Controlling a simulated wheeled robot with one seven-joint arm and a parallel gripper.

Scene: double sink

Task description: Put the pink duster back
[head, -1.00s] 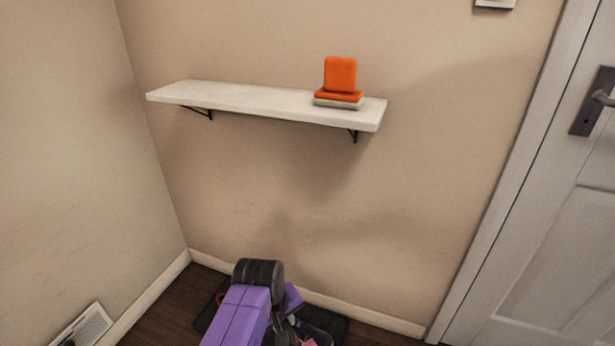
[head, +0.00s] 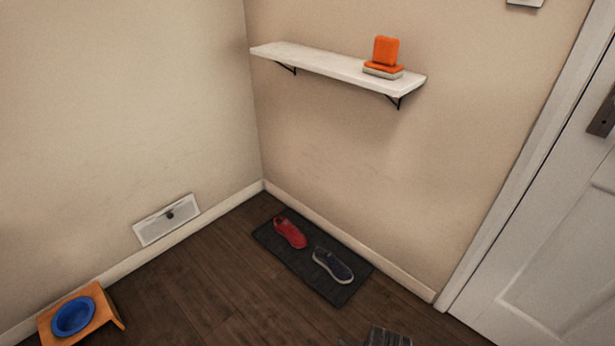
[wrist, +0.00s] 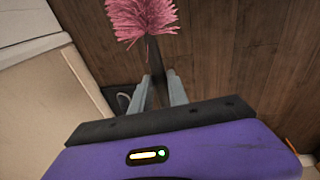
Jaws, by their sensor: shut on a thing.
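The pink duster (wrist: 142,17) shows in the wrist view, its fluffy pink head at the top of the picture. Its dark handle runs down between the fingers of my gripper (wrist: 162,88), which is shut on it. The lower end of the handle is hidden by the gripper. The duster's head is beyond the fingertips, over wood floor. In the head view I see neither the duster nor the gripper's fingers.
A white wall shelf (head: 325,65) bears an orange object (head: 386,51) near its right end. A dark mat (head: 348,291) with a red shoe (head: 290,232) and a dark shoe (head: 333,266) lies below. A blue bowl (head: 73,316) stands at lower left; a door (head: 555,235) is at right.

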